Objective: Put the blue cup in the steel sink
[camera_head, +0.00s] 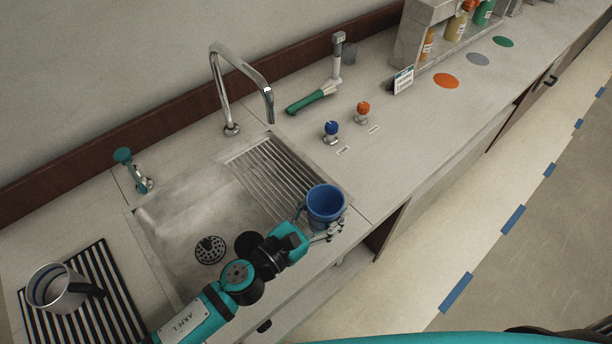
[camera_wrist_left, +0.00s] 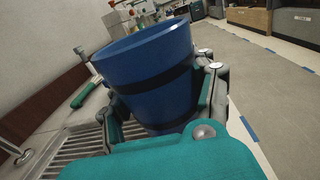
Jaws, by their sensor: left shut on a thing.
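The blue cup (camera_head: 325,204) is upright in the head view, at the right front corner of the sink, over the ribbed drainer end. My left gripper (camera_head: 318,230) is shut on it. The left wrist view shows the blue cup (camera_wrist_left: 150,75) between the two fingers of the left gripper (camera_wrist_left: 165,115). The steel sink (camera_head: 170,225) lies to the left of the cup, with a round drain strainer in its basin. I cannot tell how high the cup is above the drainer. My right gripper is not in view.
A tall curved tap (camera_head: 222,90) stands behind the sink. A teal-topped lever (camera_head: 130,168) is at the back left. A metal jug (camera_head: 57,288) stands on a striped mat (camera_head: 100,262). Blue (camera_head: 331,130) and orange (camera_head: 362,112) knobs and a green-handled brush (camera_head: 310,101) are behind right.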

